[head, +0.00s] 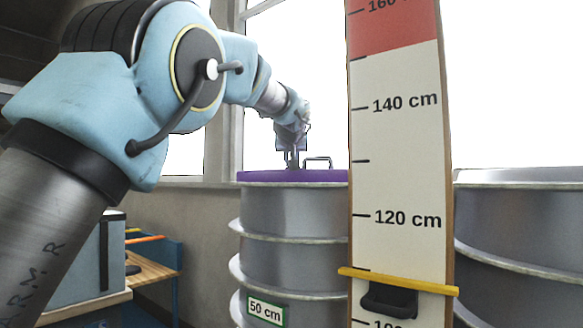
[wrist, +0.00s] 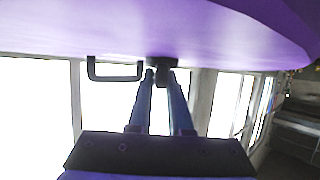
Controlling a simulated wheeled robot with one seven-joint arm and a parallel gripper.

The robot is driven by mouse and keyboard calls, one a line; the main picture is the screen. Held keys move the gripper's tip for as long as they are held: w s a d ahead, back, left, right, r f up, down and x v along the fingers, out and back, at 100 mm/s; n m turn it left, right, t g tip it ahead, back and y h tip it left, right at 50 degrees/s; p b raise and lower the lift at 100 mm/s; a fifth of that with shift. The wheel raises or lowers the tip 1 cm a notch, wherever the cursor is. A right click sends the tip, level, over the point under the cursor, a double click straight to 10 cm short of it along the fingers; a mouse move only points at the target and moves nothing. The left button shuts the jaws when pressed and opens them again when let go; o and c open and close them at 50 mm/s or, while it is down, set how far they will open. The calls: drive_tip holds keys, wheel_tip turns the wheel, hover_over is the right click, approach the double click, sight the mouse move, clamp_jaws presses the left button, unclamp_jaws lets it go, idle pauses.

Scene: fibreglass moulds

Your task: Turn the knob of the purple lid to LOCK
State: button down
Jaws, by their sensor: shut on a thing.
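The purple lid (head: 262,176) lies on top of a ribbed grey metal drum (head: 290,207) in the head view. In the wrist view the lid (wrist: 150,32) fills the top of the picture. Its dark knob (wrist: 162,64) sits between my fingertips. My gripper (wrist: 161,79) is shut on the knob, and it also shows above the lid in the head view (head: 292,161). A dark bracket-shaped handle (wrist: 91,68) stands on the lid to the left of the knob in the wrist view. No LOCK marking is readable, so I cannot tell the knob's setting.
A tall measuring board (head: 398,150) with centimetre marks stands in front of the drum's right side and hides part of it. Another metal drum (head: 520,225) stands at the right. A wooden table (head: 155,268) and a pale blue box (head: 85,265) are at lower left. Windows lie behind.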

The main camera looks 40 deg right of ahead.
drive_tip(key=shift+f+n+y+b, duration=0.1)
drive_tip(key=shift+n+y+b, duration=0.2)
drive_tip(key=shift+y+b, duration=0.1)
idle(0.3)
drive_tip(key=c, duration=0.8)
unclamp_jaws()
drive_tip(key=shift+c, duration=0.2)
drive_tip(key=b+v, duration=0.4)
drive_tip(key=v, duration=0.6)
drive_tip(key=shift+s+a, duration=0.2)
drive_tip(key=shift+s, duration=0.2)
